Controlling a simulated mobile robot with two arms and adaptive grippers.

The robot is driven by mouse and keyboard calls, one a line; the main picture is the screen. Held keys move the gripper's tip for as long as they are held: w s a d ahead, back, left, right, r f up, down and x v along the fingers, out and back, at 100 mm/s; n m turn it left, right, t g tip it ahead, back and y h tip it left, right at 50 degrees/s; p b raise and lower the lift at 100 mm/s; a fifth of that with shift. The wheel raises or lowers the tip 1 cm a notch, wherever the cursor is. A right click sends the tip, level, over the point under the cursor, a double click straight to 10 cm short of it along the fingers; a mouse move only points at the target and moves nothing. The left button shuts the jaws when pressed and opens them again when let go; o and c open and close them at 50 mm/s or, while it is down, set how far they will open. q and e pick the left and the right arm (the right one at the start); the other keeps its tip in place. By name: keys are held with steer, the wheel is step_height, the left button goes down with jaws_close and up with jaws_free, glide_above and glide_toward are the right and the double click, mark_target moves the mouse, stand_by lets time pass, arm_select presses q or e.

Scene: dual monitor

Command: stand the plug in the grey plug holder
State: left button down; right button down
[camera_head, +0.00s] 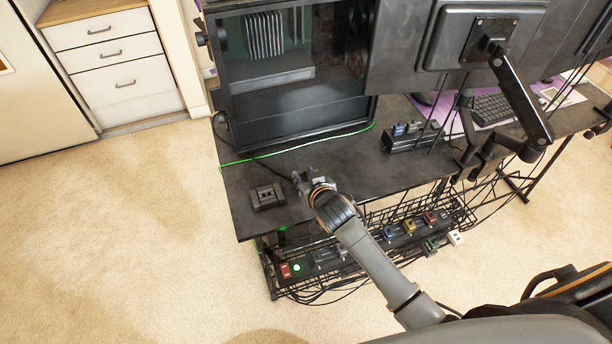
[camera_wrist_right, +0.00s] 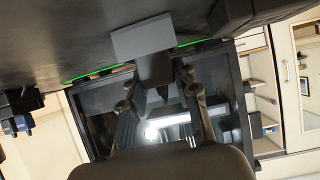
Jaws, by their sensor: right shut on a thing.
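The grey plug holder (camera_head: 267,196), a dark block with two openings on top, sits on the black desk near its left front corner. My right gripper (camera_head: 312,188) is just right of it, above the desk, shut on the plug. The plug (camera_wrist_right: 145,38) shows as a grey block with a narrower part between the fingers of my right gripper (camera_wrist_right: 155,92) in the wrist view. In the head view the plug is partly hidden by the gripper, apart from the holder. A black cable runs near it. My left gripper is out of view.
A PC case (camera_head: 300,110) stands behind on the desk (camera_head: 250,225), with a green cable (camera_head: 300,147) along its base. A dark strip with blue connectors (camera_head: 410,135) is to the right. Monitor arms (camera_head: 520,95) hang at right. A wire tray with a power strip (camera_head: 330,262) is below the front edge.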

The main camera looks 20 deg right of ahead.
steer(key=shift+f, duration=0.15)
steer(key=c, duration=1)
jaws_free()
steer(key=shift+w, duration=0.1)
steer(key=shift+r, duration=0.2)
steer(key=v, duration=1.2)
steer(key=shift+f, duration=0.1)
